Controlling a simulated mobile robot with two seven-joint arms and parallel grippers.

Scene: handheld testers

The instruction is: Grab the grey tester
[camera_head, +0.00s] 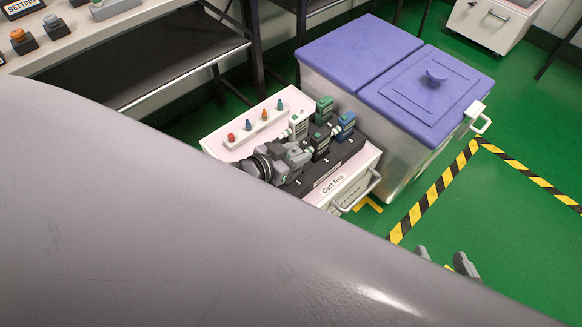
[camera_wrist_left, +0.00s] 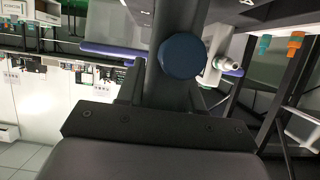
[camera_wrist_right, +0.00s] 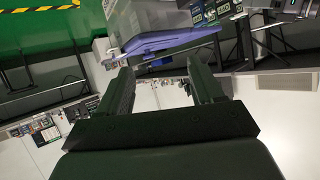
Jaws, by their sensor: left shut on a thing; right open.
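The small cart (camera_head: 325,194), labelled "Cart five", carries a dark rack with several handheld testers. A white tester (camera_head: 298,124), green tester (camera_head: 324,109), blue tester (camera_head: 346,125) and dark tester with green (camera_head: 320,145) stand there. My left gripper (camera_head: 293,155) is at the rack's near left and shut on a grey thing, apparently the grey tester. In the left wrist view, the grey tester (camera_wrist_left: 186,22) with a round blue part lies between the fingers; its lower part is hidden. My right gripper (camera_head: 443,260) is open and empty, right of the cart, partly behind my arm.
A clear bin with a purple lid (camera_head: 400,98) stands right behind the cart. A pale strip with coloured pegs (camera_head: 257,119) lies left of the rack. A bench (camera_head: 130,35) is at upper left. Green floor (camera_head: 520,225) with striped tape is free at right.

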